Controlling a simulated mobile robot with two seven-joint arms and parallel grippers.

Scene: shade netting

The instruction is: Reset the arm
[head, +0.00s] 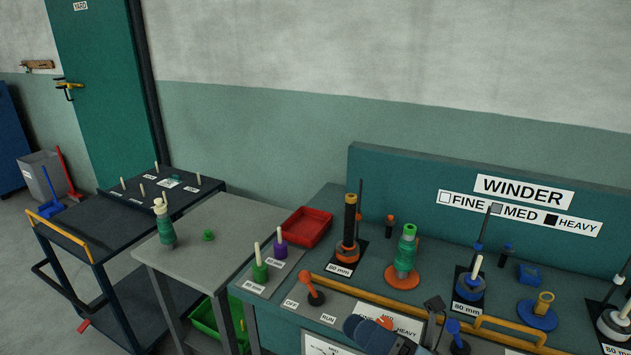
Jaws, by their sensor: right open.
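My right gripper (443,318) shows at the bottom edge of the head view, right of the middle. It is open, with nothing seen between its fingers. It is in front of the winder bench, near the orange rail (420,306). Part of my arm behind it is cut off by the frame's lower edge. My left gripper is not in view.
A grey table (215,240) holds another green spool (165,225). A dark cart (90,225) stands left.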

